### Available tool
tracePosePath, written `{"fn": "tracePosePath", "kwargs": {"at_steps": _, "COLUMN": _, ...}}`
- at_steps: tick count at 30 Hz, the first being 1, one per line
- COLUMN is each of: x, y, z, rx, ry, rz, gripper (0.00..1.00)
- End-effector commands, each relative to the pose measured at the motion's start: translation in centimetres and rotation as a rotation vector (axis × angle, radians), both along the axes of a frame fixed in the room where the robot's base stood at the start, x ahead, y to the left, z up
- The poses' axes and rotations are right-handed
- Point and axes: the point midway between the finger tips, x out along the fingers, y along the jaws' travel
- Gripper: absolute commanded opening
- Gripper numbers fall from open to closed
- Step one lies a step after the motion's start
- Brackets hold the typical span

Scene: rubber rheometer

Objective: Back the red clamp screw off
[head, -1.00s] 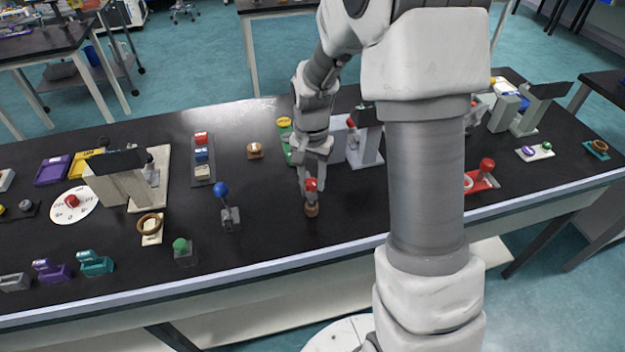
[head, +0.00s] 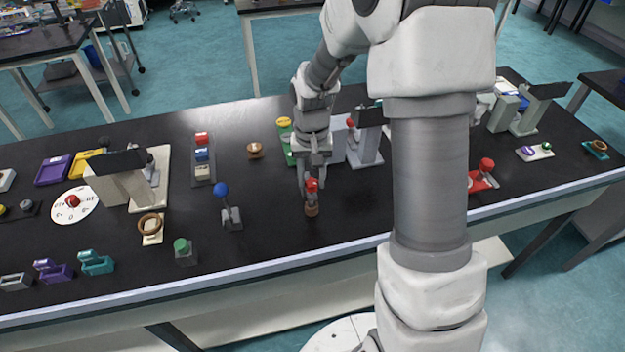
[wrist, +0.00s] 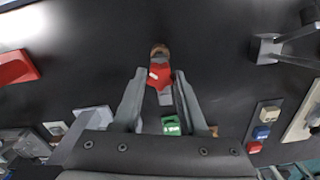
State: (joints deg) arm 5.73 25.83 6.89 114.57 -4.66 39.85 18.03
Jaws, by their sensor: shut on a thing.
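The red clamp screw (head: 312,185) stands upright on a small brown base (head: 312,209) near the front middle of the black bench. My gripper (head: 313,180) reaches down to it from behind. In the wrist view the red screw head (wrist: 160,76) lies between the two fingertips of my gripper (wrist: 159,80), with the brown base (wrist: 160,50) just beyond it. The fingers are closed in on the red head. The contact faces are too small to see clearly.
A blue-knobbed lever (head: 222,190) stands to the left, and a green-button block (head: 183,250) is nearer the front edge. A red base with a red knob (head: 484,175) is to the right, past my arm. Bare bench surrounds the screw.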

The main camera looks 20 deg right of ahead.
Motion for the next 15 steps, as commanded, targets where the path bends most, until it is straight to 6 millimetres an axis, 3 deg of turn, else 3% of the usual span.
{"fn": "tracePosePath", "kwargs": {"at_steps": 10, "x": 0.01, "y": -0.05, "z": 0.09, "rx": 0.000, "ry": 0.000, "rz": 0.322, "gripper": 0.00}}
{"fn": "tracePosePath", "kwargs": {"at_steps": 15, "x": 0.00, "y": -0.02, "z": -0.01, "rx": 0.000, "ry": 0.000, "rz": 0.400, "gripper": 0.00}}
